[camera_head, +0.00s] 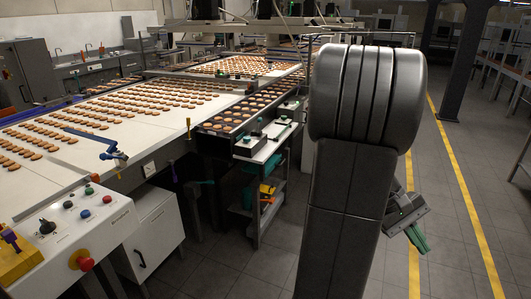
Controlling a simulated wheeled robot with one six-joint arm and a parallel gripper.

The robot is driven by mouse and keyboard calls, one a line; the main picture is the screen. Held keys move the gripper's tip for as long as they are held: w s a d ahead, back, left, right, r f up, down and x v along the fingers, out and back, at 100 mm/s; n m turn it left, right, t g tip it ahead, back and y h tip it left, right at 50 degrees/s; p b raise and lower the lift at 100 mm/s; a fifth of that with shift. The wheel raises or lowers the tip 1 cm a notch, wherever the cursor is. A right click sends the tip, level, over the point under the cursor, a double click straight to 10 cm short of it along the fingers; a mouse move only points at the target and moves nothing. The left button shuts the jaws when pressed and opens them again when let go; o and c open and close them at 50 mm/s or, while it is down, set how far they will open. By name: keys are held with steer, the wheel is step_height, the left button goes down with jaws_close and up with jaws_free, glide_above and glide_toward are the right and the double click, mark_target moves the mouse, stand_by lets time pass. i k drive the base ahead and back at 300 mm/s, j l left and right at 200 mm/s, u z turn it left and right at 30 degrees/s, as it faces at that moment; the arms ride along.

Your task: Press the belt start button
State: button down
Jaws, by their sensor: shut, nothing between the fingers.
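A grey control panel (62,243) stands at the lower left. It carries a green button (89,190), a red button (107,199), a blue button (85,213), a black knob (47,226) and a red mushroom button (82,260) on its front edge. The labels are too small to read, so I cannot tell from text which button is the belt start. My gripper (417,240), with green fingers, is at the right, low beside my arm and far from the panel. It is shut and empty, and my arm link partly hides its mount.
A white belt table (120,140) with rows of biscuits runs across the left. A small cart (265,145) with a dark box and tools stands at its end. A white cabinet (152,232) is beside the panel. Open grey floor (440,250) with yellow lines lies right.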

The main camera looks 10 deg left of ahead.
mark_target(90, 190)
steer(key=i+j+u, duration=0.1)
steer(key=i+u, duration=0.2)
steer(key=u, duration=0.15)
steer(key=i+u, duration=0.3)
steer(key=u, duration=0.15)
steer(key=i+u, duration=0.45)
steer(key=i+l+u, duration=0.15)
steer(key=u, duration=0.3)
steer(key=i+j+u, duration=0.1)
steer(key=i+u, duration=0.15)
steer(key=u, duration=0.2)
steer(key=i+u, duration=0.25)
steer(key=u, duration=0.25)
steer(key=i+u, duration=0.25)
steer(key=u, duration=0.2)
steer(key=i+l+u, duration=0.2)
steer(key=u, duration=0.3)
